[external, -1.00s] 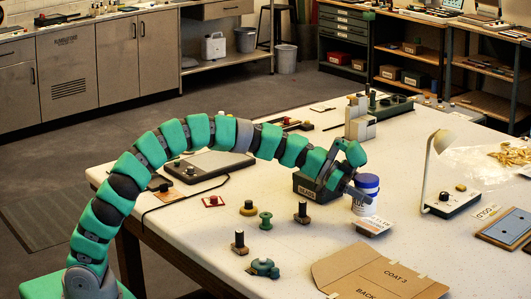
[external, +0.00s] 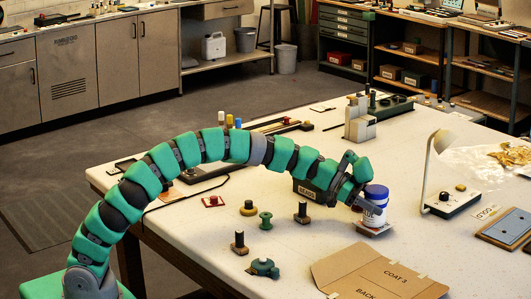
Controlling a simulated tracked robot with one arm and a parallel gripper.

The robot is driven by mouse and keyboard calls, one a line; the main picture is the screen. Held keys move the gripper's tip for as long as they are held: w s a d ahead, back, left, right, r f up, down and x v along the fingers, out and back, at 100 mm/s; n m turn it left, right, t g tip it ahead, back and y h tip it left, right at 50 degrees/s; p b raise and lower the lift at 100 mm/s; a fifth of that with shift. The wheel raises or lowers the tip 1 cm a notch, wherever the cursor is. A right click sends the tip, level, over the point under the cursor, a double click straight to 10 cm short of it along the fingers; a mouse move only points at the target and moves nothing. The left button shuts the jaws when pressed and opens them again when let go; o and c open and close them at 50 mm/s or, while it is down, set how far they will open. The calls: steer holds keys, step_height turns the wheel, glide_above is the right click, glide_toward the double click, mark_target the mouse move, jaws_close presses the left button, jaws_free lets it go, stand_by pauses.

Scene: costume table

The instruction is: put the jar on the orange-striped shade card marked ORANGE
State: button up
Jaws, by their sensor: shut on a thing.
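The jar (external: 375,208) is white with a blue lid and stands upright near the middle right of the table. My gripper (external: 368,206) is shut on the jar from its left side. A small pale card (external: 373,231) with an orange tint lies directly below the jar, and the jar hides part of it. Its wording is too small to read. I cannot tell whether the jar's base touches the card or hangs just above it.
A cardboard pattern (external: 375,272) lies in front. Spools and pegs (external: 265,221) stand at left.

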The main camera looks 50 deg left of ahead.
steer(key=shift+f, duration=0.1)
steer(key=o, duration=1.2)
steer(key=shift+c, duration=0.2)
steer(key=shift+r, duration=0.2)
steer(key=v, duration=1.2)
steer(key=shift+s+f, duration=0.1)
steer(key=s+a+r+n+t+y, duration=0.2)
steer(key=s+a+r, duration=0.2)
steer(key=a+r, duration=0.5)
steer(key=s+a+r+n+t+y, duration=0.25)
steer(key=a+r, duration=0.25)
steer(key=r, duration=0.8)
steer(key=s+a+r+n+t+y, duration=0.5)
steer(key=s+a+r+n+y, duration=0.2)
steer(key=s+a+r, duration=0.7)
steer(key=shift+s+a+r+n, duration=0.15)
steer(key=shift+s+r+n, duration=0.35)
steer(key=shift+s+n, duration=0.1)
